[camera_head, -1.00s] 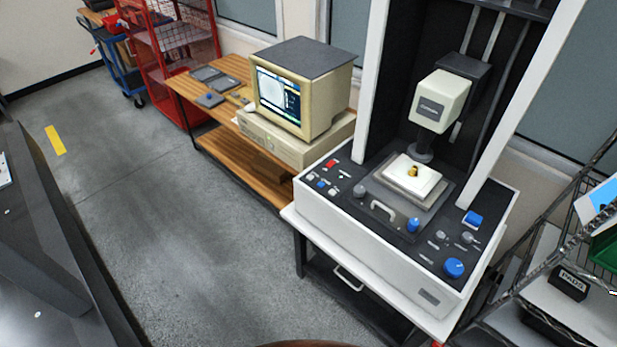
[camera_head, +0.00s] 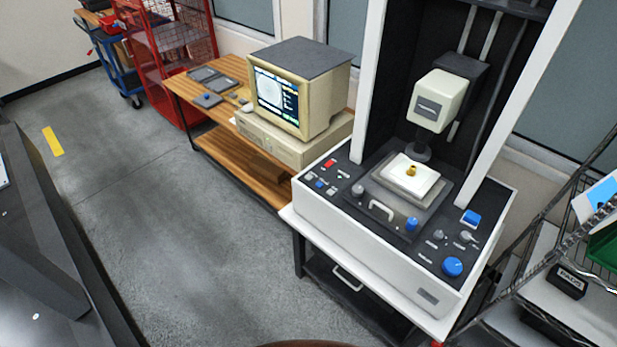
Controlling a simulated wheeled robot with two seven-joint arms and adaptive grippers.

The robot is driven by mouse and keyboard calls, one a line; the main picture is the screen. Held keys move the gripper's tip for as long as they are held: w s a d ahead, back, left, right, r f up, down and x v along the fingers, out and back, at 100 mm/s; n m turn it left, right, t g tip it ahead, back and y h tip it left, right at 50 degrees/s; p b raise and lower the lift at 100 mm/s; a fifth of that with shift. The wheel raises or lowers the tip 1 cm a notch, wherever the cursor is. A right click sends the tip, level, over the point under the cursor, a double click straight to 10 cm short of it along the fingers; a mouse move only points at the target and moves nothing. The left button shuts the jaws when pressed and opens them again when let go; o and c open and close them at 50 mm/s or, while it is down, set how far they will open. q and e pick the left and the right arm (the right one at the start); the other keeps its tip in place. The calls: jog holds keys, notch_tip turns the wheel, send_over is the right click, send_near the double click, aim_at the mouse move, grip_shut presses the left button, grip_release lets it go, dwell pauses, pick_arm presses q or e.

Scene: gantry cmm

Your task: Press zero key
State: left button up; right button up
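The measuring machine (camera_head: 340,231) stands on a white-topped bench at the right. Its black panel has a red key (camera_head: 329,163), small blue and white keys (camera_head: 315,180) at the left, a blue key (camera_head: 471,218) at the right and a blue knob (camera_head: 453,266) at the front right. Key labels are too small to read, so I cannot tell which is the zero key. A small brass part (camera_head: 411,169) sits on the white block on the stage, under the probe head (camera_head: 438,99). Neither of my grippers is in view.
A beige computer with a lit monitor (camera_head: 278,95) stands on a wooden table (camera_head: 178,88) left of the machine. A red cage cart (camera_head: 165,60) is behind. A wire rack (camera_head: 560,225) stands close at the right. The grey floor (camera_head: 180,235) in front is open.

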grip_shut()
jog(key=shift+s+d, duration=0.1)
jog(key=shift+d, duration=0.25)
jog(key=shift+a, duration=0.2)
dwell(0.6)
